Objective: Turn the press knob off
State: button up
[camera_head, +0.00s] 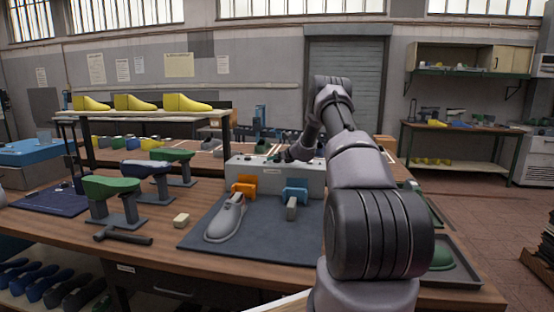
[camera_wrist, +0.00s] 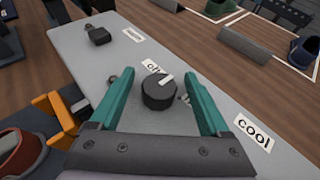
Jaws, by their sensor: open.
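In the wrist view a round black knob (camera_wrist: 159,93) with a pale pointer mark stands on the grey top of a panel box (camera_wrist: 85,55). My gripper (camera_wrist: 157,76) is open, with one teal finger on each side of this knob and visible gaps to it. A partly hidden label beginning "c" lies behind the knob. A second dark knob (camera_wrist: 98,36) sits further along the panel, near a small unreadable label. Which knob is the press knob cannot be read. The grey box (camera_head: 310,182) also shows in the head view, with my arm reaching over it.
A "cool" label (camera_wrist: 254,130) lies right of my gripper. Orange (camera_head: 244,186) and blue (camera_head: 296,190) clamp blocks stand at the box's front. A grey shoe last (camera_head: 226,218) lies on the dark mat (camera_head: 270,240). Green and blue lasts on stands are at the left.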

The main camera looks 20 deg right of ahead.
grip_shut()
jog(key=shift+d+n+y, duration=0.1)
jog(key=shift+n+y, duration=0.2)
jog(key=n+g+y, duration=0.1)
jog(key=n+y, duration=0.1)
jog(key=shift+n+y, duration=0.3)
jog(key=shift+y, duration=0.1)
jog(key=shift+n+g+y, duration=1)
jog(key=shift+n+y, duration=0.3)
jog(key=shift+y, duration=0.1)
jog(key=shift+n+g+y, duration=0.7)
jog(key=shift+n, duration=0.2)
grip_release()
